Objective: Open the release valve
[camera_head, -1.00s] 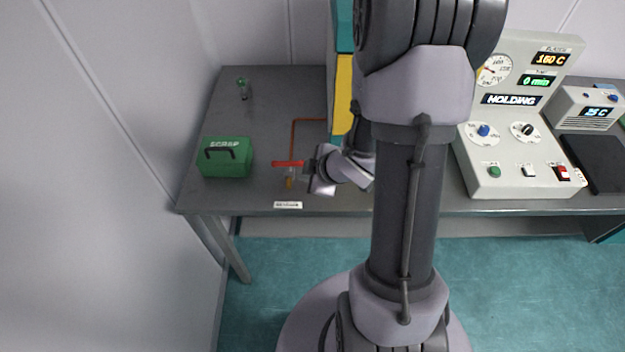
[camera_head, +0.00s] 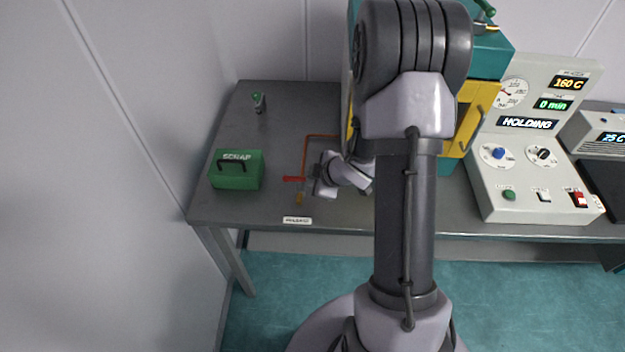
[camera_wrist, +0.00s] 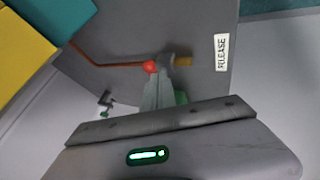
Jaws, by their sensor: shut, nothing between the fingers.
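The release valve has a red handle (camera_head: 293,179) lying crosswise above a brass outlet (camera_head: 299,199), with a copper pipe (camera_head: 305,150) running back from it. A white RELEASE label (camera_head: 297,220) is at the table's front edge. My gripper (camera_head: 311,183) is shut and empty, at the right end of the red handle. In the wrist view the closed fingers (camera_wrist: 158,95) point at the rounded red handle end (camera_wrist: 150,67), with the brass outlet (camera_wrist: 183,61) beside it. I cannot tell whether the fingertips touch the handle.
A green SCRAP box (camera_head: 236,170) stands left of the valve. A small green-topped item (camera_head: 259,103) is at the back left. The teal and yellow machine (camera_head: 478,105) and the control panel (camera_head: 530,180) stand to the right. The table's left side is mostly bare.

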